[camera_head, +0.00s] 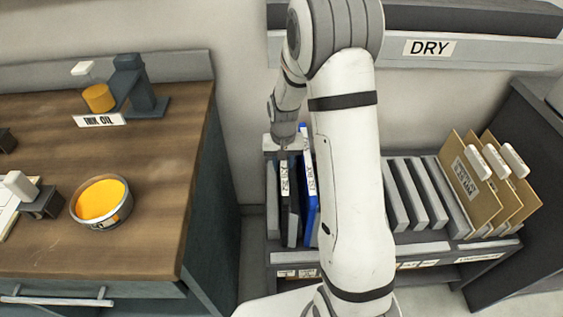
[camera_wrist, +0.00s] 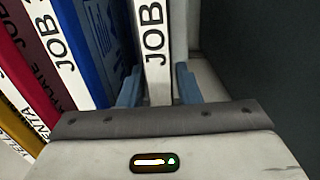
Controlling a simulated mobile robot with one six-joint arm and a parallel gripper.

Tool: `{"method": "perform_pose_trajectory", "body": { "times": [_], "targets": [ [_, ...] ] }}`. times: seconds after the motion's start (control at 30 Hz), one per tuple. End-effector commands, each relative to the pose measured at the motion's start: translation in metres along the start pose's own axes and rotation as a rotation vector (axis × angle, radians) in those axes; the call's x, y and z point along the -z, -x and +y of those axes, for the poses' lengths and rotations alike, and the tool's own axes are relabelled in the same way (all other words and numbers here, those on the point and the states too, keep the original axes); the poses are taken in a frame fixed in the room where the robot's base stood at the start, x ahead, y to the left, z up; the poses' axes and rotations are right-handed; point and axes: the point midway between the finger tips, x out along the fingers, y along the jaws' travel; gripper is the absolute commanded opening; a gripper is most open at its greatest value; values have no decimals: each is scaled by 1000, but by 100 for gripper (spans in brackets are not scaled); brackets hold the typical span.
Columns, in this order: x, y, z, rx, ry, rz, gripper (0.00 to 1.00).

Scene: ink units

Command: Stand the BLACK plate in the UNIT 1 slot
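The black plate (camera_head: 288,205) stands upright in the left end of the low rack, with a white label on its edge. The blue plate (camera_head: 308,190) stands just right of it. My gripper (camera_head: 284,141) is at the top of the black plate. In the wrist view, my gripper's two blue-grey fingers (camera_wrist: 159,84) lie on both sides of a white "JOB" label (camera_wrist: 155,40), which seems to be the black plate's edge. Whether the fingers press on it I cannot tell. The blue plate (camera_wrist: 92,50) is to the left there. The UNIT 1 slot's marking is not readable in either view.
In the wrist view, magenta (camera_wrist: 18,50) and yellow (camera_wrist: 15,120) plates stand beyond the blue one. Grey dividers (camera_head: 415,195) and tan folders (camera_head: 470,185) fill the rack's right part. A wooden counter (camera_head: 150,160) with an orange ink bowl (camera_head: 101,203) stands at left.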

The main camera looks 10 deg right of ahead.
Motion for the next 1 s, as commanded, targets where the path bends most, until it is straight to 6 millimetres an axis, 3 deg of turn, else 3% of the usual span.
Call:
{"method": "perform_pose_trajectory", "body": {
  "times": [0.2, 0.47, 0.8, 1.0],
  "targets": [
    [0, 0, 0, 0, 0, 1, 47],
    [0, 4, 0, 0, 0, 2, 47],
    [1, 56, 0, 1, 0, 3, 47],
    [2, 76, 0, 0, 0, 2, 47]
  ]
}}
